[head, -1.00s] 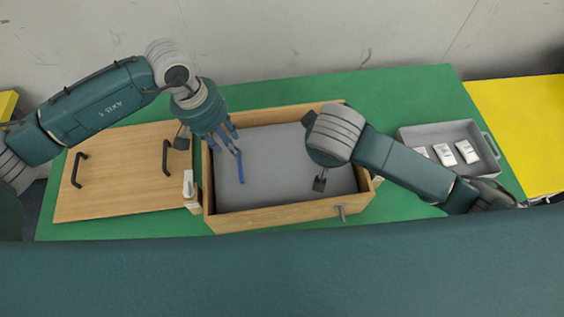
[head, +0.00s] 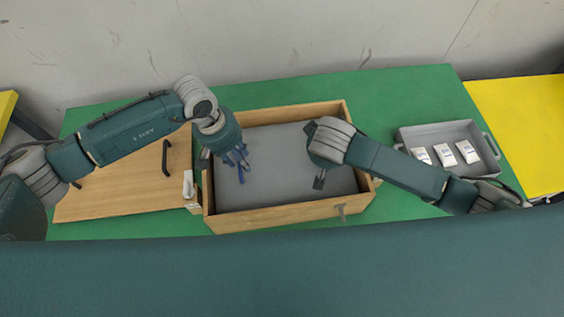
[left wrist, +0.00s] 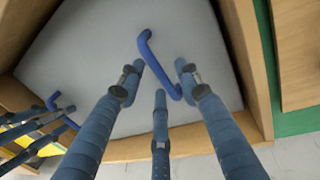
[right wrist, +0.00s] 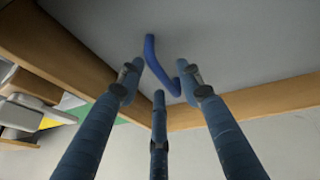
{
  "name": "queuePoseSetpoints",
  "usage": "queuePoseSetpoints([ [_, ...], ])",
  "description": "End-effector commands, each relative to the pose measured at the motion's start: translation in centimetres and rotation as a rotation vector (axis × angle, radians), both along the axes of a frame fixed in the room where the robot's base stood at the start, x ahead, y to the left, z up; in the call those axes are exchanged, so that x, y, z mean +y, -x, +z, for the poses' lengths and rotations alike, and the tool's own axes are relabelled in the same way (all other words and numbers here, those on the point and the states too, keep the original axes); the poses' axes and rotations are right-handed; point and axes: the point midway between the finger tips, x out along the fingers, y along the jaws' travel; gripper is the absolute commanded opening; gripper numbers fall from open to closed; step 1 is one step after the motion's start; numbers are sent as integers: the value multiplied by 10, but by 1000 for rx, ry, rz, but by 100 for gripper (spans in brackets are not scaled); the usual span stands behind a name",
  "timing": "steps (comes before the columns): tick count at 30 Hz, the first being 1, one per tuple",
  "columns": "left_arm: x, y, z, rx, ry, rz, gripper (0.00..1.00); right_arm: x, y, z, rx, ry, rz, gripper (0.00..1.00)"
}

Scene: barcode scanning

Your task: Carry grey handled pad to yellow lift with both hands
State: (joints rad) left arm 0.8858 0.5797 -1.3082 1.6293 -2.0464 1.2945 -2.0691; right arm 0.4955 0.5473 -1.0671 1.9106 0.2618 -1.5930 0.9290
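The grey pad (head: 275,185) lies flat inside a wooden box (head: 280,217). Its left blue handle shows in the left wrist view (left wrist: 160,68), running between my left gripper's spread fingers. My left gripper (head: 240,163) is open at that handle and partly covers it in the head view. My right gripper (right wrist: 160,82) is open, with its fingers spread around the other blue handle (right wrist: 153,58). In the head view my right arm hides that handle. I cannot tell whether any finger touches a handle. A yellow surface (head: 520,130), perhaps the lift, stands at the far right.
A wooden lid or board (head: 110,200) with dark handles lies left of the box. A grey tray (head: 455,134) with several white packets stands to the right. A second yellow surface (head: 6,106) shows at the left edge. The green table (head: 385,95) is clear behind the box.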

Motion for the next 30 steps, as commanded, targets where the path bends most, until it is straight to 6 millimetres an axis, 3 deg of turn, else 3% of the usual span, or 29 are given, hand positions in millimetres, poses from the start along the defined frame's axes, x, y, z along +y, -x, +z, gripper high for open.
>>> queuePoseSetpoints([
  [1,0,0,0,0,0,0,21,0,0,0,0,0,0,22],
  [4,0,0,0,0,0,0,1,0,0,0,0,0,0,2],
  [5,0,0,0,0,0,0,0,0,0,0,0,0,0,0],
  [17,0,0,4,-1,0,1,0,0,0,3,0,1,0,0],
  [30,1,-1,45,-1,-1,1,0,0,0,44,1,1,-1,0],
])
